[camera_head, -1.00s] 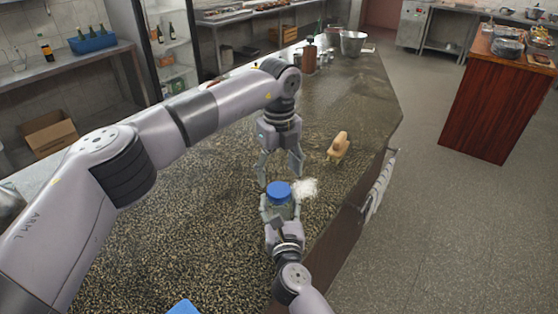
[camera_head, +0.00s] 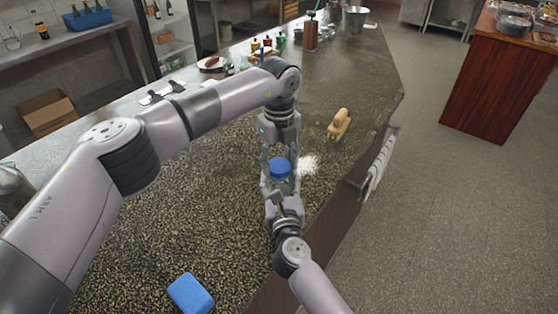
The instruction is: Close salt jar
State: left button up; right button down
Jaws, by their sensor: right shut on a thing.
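The salt jar (camera_head: 281,184) is a small clear jar with a blue lid (camera_head: 279,167) on top. It stands upright near the counter's right edge. My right gripper (camera_head: 281,191) comes from below in the picture and is shut on the jar's body. My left gripper (camera_head: 279,158) points down just behind the lid, with its fingers apart, one to each side. I cannot tell whether they touch the lid. The fingers partly hide the jar's sides. A white pile of salt (camera_head: 308,163) lies on the counter right of the jar.
A tan wooden object (camera_head: 339,123) stands on the counter (camera_head: 190,235) beyond the salt. A blue sponge (camera_head: 190,293) lies at the near left. A white cloth (camera_head: 379,165) hangs at the right edge. Small bottles and a pepper mill (camera_head: 310,32) stand farther back.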

pick_arm(q)
jog(key=c, duration=0.7)
jog(key=m, duration=0.5)
jog(key=shift+m, duration=0.4)
jog(key=shift+c, duration=0.2)
jog(key=m, duration=1.2)
jog(key=shift+m, duration=0.4)
jog(key=m, duration=0.7)
jog(key=o, duration=1.4)
jog(key=shift+c, duration=0.2)
